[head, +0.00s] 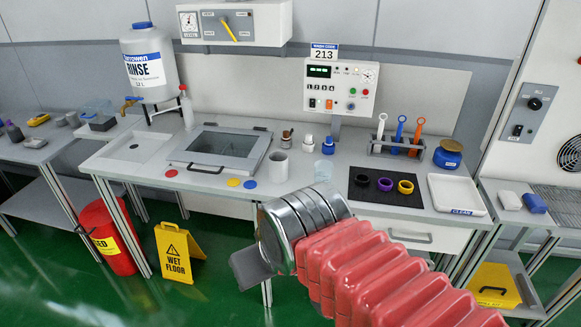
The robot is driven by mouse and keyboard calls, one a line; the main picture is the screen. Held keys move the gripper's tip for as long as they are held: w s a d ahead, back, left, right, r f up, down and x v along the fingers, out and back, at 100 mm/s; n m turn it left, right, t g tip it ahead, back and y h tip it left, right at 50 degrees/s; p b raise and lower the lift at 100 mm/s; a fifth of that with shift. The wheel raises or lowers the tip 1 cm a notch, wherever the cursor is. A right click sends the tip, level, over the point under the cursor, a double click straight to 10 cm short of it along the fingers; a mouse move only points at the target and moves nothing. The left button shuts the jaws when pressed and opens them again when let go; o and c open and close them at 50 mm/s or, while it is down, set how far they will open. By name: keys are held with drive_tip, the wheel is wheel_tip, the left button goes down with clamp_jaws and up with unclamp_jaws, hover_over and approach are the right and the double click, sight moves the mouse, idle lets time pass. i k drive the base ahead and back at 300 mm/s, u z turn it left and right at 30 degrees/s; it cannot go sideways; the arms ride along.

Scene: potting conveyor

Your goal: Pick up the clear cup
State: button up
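The clear cup (323,171) stands on the pale bench, right of a grey-white cup (278,166) and left of a black mat (386,186). It is see-through and its outline is faint. My arm crosses the front of the bench from the lower right, with its silver end just in front of and below the clear cup in the picture. A flat grey part of my gripper (252,267) shows at the arm's end, past the bench's front edge and apart from the cup. I cannot make out two fingers or any opening between them.
Coloured rings lie on the black mat. A white tray (458,194) is at its right. A rack (397,148) of coloured-handled tools stands behind. Small bottles (328,145) stand behind the cup. A lidded basin (220,145) is at left. A yellow wet-floor sign (178,253) stands below.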

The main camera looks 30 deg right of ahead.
sight(323, 175)
drive_tip(key=u, duration=0.3)
drive_tip(key=i, duration=1.3)
drive_tip(key=u, duration=0.25)
